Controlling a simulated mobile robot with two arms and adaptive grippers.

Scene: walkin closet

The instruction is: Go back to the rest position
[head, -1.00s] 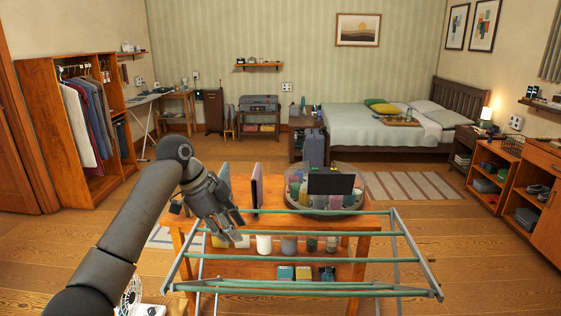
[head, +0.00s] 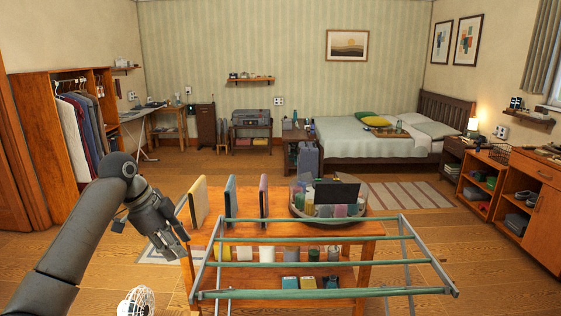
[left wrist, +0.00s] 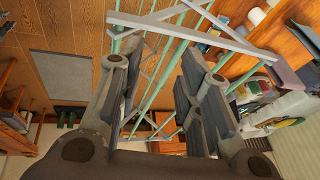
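My left gripper (head: 172,240) hangs at the left of the wooden table, left of the drying rack (head: 320,294) with green bars. Its fingers are spread and nothing shows between them in the left wrist view (left wrist: 160,65); only rack bars and floor show behind them. My left arm reaches in from the lower left of the head view. My right arm and gripper are out of view.
The wooden table (head: 280,229) bears several upright thin items, among them a blue one (head: 230,198), and a round bin (head: 300,213). A small white fan (head: 137,303) is below my arm.

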